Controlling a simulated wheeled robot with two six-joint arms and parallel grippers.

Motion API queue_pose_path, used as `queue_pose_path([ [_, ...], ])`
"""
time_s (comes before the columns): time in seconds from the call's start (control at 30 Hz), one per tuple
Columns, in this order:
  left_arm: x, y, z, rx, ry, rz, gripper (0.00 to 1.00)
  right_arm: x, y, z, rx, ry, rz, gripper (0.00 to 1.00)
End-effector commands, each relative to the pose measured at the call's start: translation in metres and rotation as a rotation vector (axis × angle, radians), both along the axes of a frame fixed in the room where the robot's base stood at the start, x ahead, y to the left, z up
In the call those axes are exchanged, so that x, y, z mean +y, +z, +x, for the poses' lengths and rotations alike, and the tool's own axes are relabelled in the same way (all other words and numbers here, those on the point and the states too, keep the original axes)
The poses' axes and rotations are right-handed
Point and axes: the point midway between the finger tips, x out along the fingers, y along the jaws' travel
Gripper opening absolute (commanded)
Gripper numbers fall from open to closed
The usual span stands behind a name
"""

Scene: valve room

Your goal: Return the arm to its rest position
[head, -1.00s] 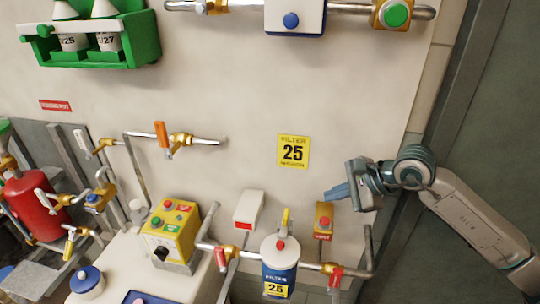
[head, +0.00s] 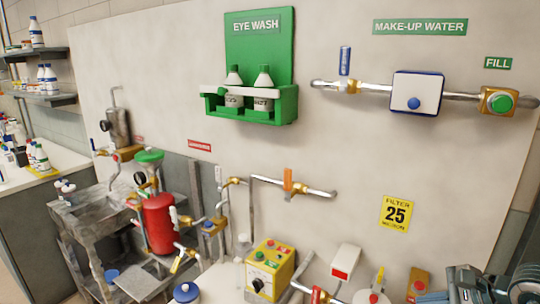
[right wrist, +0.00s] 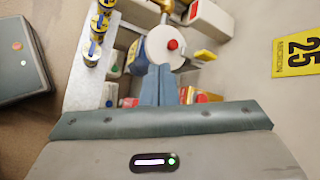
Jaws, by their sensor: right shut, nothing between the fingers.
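My right gripper (head: 437,297) shows at the bottom right corner of the head view, with part of my grey-green arm cut off by the frame edge. In the right wrist view its blue fingers (right wrist: 158,85) are together with nothing between them. Beyond them in that view is the white round top of the filter housing (right wrist: 160,48) with a red button. I cannot tell the distance between them, but no contact shows. My left gripper is not in view.
A yellow filter 25 sign (head: 396,213) is on the wall. The yellow control box (head: 268,270), pipes and a red tank (head: 159,223) stand low along the wall. A green eye wash holder (head: 262,105) hangs above. A grey case (right wrist: 20,55) lies left in the wrist view.

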Motion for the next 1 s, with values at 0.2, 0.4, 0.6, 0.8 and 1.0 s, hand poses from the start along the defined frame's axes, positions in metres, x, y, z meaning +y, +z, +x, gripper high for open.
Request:
queue_pose_path([
  [0.2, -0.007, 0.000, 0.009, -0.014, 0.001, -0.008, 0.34, 0.026, 0.003, -0.004, -0.006, 0.011, 0.152, 0.00],
  [0.4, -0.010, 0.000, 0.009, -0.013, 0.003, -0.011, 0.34, 0.056, 0.013, -0.009, -0.005, 0.012, 0.370, 0.00],
  [0.6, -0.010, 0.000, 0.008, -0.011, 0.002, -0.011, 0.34, 0.089, 0.035, -0.017, 0.011, -0.011, 0.699, 0.00],
  [0.8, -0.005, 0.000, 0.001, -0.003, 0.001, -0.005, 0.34, 0.105, 0.072, -0.023, 0.076, -0.119, 1.228, 0.00],
  [1.0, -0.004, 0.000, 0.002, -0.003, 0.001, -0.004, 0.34, 0.066, 0.092, -0.019, 0.208, -0.402, 1.927, 0.00],
])
